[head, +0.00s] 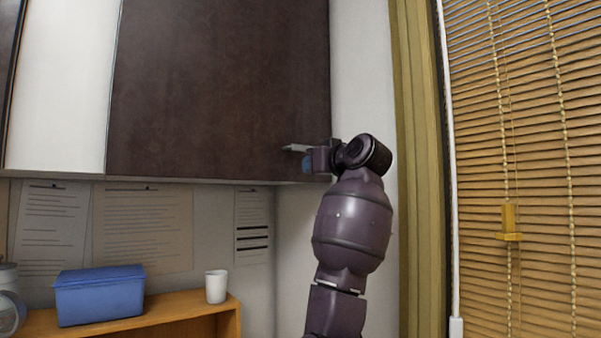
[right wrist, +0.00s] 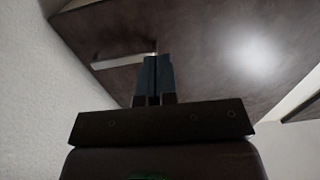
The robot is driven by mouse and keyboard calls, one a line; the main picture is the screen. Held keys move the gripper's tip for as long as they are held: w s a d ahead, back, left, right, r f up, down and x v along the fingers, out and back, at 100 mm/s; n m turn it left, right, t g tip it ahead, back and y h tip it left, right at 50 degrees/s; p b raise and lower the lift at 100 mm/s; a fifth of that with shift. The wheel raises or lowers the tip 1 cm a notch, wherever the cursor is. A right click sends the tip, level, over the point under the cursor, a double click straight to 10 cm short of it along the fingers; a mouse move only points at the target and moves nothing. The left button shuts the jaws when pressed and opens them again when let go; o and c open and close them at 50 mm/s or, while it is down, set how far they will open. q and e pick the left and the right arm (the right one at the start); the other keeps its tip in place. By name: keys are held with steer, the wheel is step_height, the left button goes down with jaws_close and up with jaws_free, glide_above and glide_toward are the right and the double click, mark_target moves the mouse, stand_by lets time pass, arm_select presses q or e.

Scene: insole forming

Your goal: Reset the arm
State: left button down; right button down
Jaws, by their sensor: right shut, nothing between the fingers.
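My right arm rises in the right half of the head view, and its gripper (head: 308,162) is up at the lower right corner of a dark brown cabinet door (head: 215,85). In the right wrist view the two blue-grey fingers (right wrist: 154,76) are together with nothing between them. A pale bar handle (head: 295,147) on the door shows just above the gripper. In the right wrist view the handle (right wrist: 122,60) lies beyond and left of the fingertips. I cannot tell whether the fingers touch the door. My left gripper is not in view.
A wooden shelf (head: 190,308) below holds a blue box (head: 99,296) and a white cup (head: 216,287). Papers hang on the wall under the cabinet. A window blind (head: 530,150) is at the right. The space between cabinet and shelf is free.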

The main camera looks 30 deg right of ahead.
steer(key=s+a+f+g+h, duration=0.1)
steer(key=a+f+g, duration=0.15)
steer(key=f, duration=1.55)
steer(key=s+a+f+g+h, duration=0.15)
steer(key=f+g, duration=0.25)
steer(key=f, duration=1.3)
steer(key=s+a+f+g, duration=0.1)
steer(key=s+f, duration=0.5)
steer(key=f, duration=0.4)
steer(key=s+a+f+g, duration=0.2)
steer(key=s+f, duration=0.4)
steer(key=f, duration=0.4)
steer(key=s+a+f+g, duration=0.2)
steer(key=s+a+f, duration=0.15)
steer(key=s, duration=0.55)
steer(key=s+a+f+g, duration=0.1)
steer(key=s+a+f, duration=0.1)
steer(key=s+f, duration=0.45)
steer(key=s+a+f+g, duration=0.2)
steer(key=s+f, duration=0.1)
steer(key=s, duration=0.7)
steer(key=w+f+t+y, duration=0.1)
steer(key=w+f+t, duration=0.6)
steer(key=f, duration=0.3)
steer(key=shift+w+a+f+t, duration=0.2)
steer(key=shift+w+t, duration=0.1)
steer(key=shift+t, duration=0.35)
steer(key=shift+d, duration=0.1)
